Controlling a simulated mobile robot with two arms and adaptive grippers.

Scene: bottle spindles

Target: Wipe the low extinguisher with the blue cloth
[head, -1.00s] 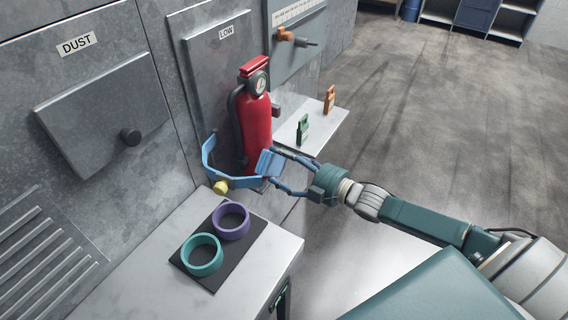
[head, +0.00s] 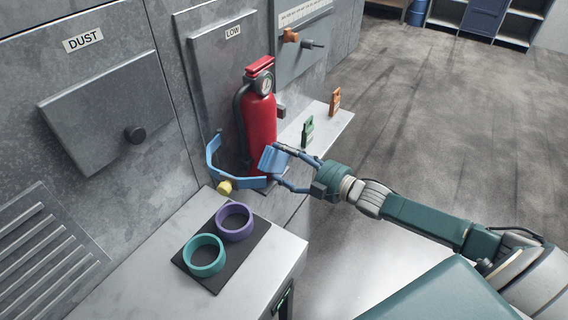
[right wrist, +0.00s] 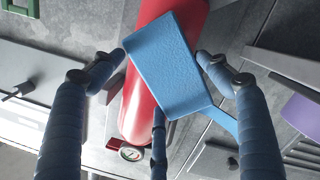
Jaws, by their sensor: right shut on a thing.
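The red low extinguisher (head: 260,122) stands upright against the wall panel labelled LOW, with a gauge at its top. My right gripper (head: 279,165) is shut on the blue cloth (head: 271,160), a flat pad in front of the extinguisher's lower body. In the right wrist view the cloth (right wrist: 166,66) sits between the fingers and covers part of the red cylinder (right wrist: 140,112). I cannot tell whether the cloth touches it. My left gripper is out of view.
A teal ring (head: 204,256) and a purple ring (head: 234,222) sit on a dark mat (head: 213,282) on the near counter. A green tag-like item (head: 307,132) and an orange one (head: 335,101) stand on the shelf behind the arm. Open floor lies to the right.

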